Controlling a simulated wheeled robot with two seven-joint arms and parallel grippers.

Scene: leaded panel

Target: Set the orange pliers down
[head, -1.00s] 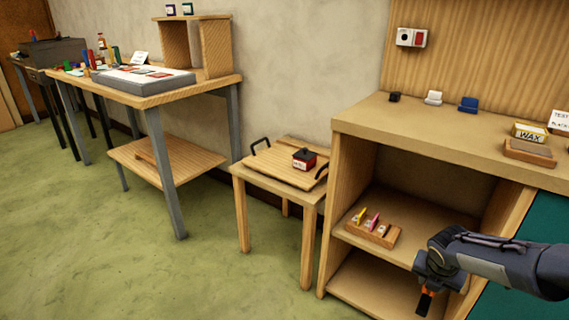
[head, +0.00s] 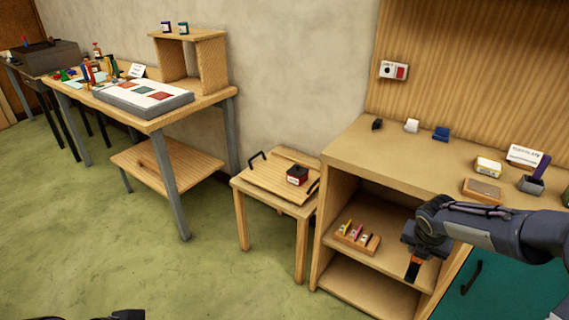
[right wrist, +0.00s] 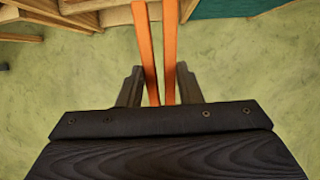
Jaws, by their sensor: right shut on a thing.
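The orange pliers (head: 413,270) hang below my right gripper (head: 415,257), in front of the open shelf unit. In the right wrist view, two long orange handles (right wrist: 145,50) run between the fingers of my right gripper (right wrist: 158,88), which is shut on them. The far end of the pliers is out of the wrist picture. In the head view they look small and partly hidden by the gripper. My left gripper is not seen; only a dark piece shows at the bottom left edge.
A wooden rack (head: 352,242) with several coloured tools stands on the shelf unit's (head: 345,160) upper shelf. A workbench (head: 150,122) stands farther left. The green floor between is clear.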

